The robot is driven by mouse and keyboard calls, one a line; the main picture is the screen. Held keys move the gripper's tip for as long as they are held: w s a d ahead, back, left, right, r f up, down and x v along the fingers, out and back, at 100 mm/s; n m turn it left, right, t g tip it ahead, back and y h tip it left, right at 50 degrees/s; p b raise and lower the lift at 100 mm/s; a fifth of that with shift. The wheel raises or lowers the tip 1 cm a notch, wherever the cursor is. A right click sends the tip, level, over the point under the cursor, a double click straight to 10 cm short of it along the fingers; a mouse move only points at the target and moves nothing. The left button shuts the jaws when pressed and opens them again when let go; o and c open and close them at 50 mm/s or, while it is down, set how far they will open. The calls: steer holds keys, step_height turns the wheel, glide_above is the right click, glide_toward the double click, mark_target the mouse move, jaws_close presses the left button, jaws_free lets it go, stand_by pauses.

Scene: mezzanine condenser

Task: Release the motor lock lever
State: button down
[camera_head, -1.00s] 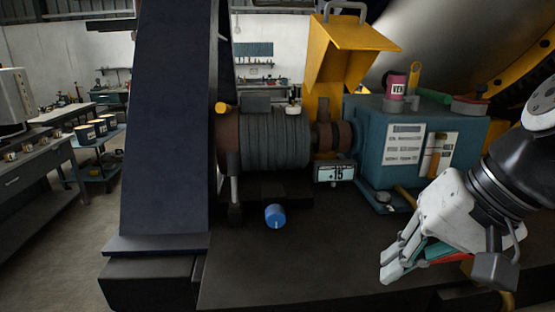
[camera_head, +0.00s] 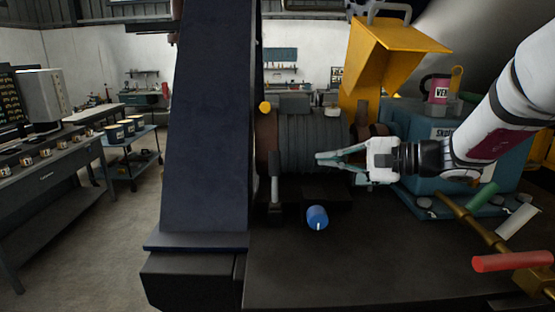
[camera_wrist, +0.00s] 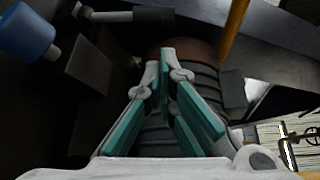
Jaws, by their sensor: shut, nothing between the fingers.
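The motor (camera_head: 310,135) is a grey ribbed cylinder on a dark base, behind my gripper. A short upright lever with a grey handle (camera_head: 274,180) stands at its front left; it looks like the motor lock lever. In the wrist view this lever (camera_wrist: 140,18) lies across the top, beyond my fingertips. My gripper (camera_head: 321,160) is shut and empty, in front of the motor, pointing left. Its fingertips are to the right of the lever and apart from it. In the wrist view the teal-padded fingers (camera_wrist: 168,62) meet over the motor's ribs.
A blue knob (camera_head: 317,217) sticks out below my gripper. A dark blue sloping guard (camera_head: 210,120) stands left of the motor. A yellow cover (camera_head: 395,50) is raised behind. A brass pipe with a red handle (camera_head: 512,262) is at the lower right.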

mark_target(275, 177)
steer(key=shift+w, duration=0.2)
steer(key=p+x, duration=0.2)
steer(key=x, duration=0.8)
steer(key=shift+w, duration=0.1)
stand_by(0.4)
